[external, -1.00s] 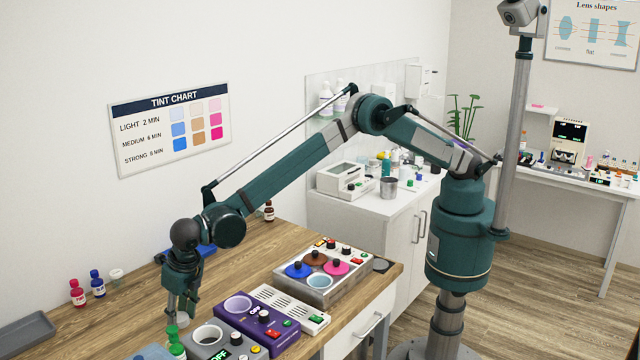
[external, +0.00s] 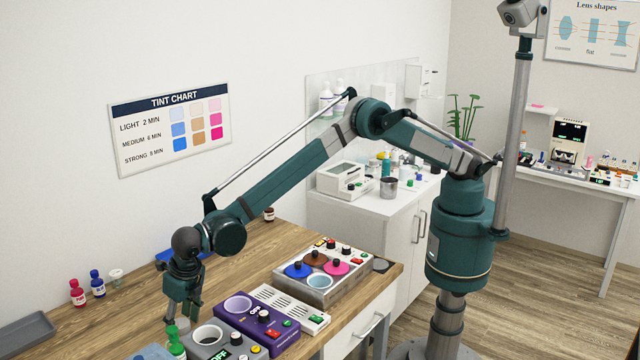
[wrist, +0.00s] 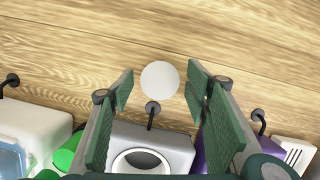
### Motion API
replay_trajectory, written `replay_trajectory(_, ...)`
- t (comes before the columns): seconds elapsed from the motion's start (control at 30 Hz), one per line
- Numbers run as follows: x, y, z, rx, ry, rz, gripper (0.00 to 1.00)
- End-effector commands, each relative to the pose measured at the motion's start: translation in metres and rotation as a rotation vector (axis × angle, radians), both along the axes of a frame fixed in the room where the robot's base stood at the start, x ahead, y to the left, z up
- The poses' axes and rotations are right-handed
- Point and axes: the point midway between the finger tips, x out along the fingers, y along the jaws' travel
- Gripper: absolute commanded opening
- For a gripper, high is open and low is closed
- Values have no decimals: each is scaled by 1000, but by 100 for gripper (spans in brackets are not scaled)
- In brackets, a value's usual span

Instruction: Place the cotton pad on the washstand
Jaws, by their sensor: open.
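A round white disc, which looks like the cotton pad (wrist: 160,80), lies on the wooden bench between my fingers in the wrist view. My gripper (wrist: 161,88) is open, with one green-padded finger on each side of the pad and a gap to both. In the external view my gripper (external: 183,314) is low over the bench, behind the grey machine; the pad is hard to make out there. A white cabinet with a splash panel and bottles, which looks like the washstand (external: 366,225), stands beyond the bench's right end.
Close to my gripper are a grey machine (external: 222,347), a purple heater (external: 262,325) and a green-capped bottle (external: 175,344). A tint unit with coloured lids (external: 325,280) stands to the right. The washstand top holds a white device (external: 345,178), a metal cup (external: 389,188) and several bottles.

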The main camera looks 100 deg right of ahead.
Motion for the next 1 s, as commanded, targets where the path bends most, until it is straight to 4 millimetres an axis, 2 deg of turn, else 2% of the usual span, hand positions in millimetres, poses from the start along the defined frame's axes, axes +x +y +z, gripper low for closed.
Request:
replay_trajectory(0.27, 0, 0, 2, 0, 0, 0, 47)
replay_trajectory(0.47, -3, 2, 15, 0, 0, 0, 47)
replay_trajectory(0.67, -9, 6, 40, 0, 0, 1, 47)
replay_trajectory(1.0, -21, 13, 92, 0, 0, 1, 47)
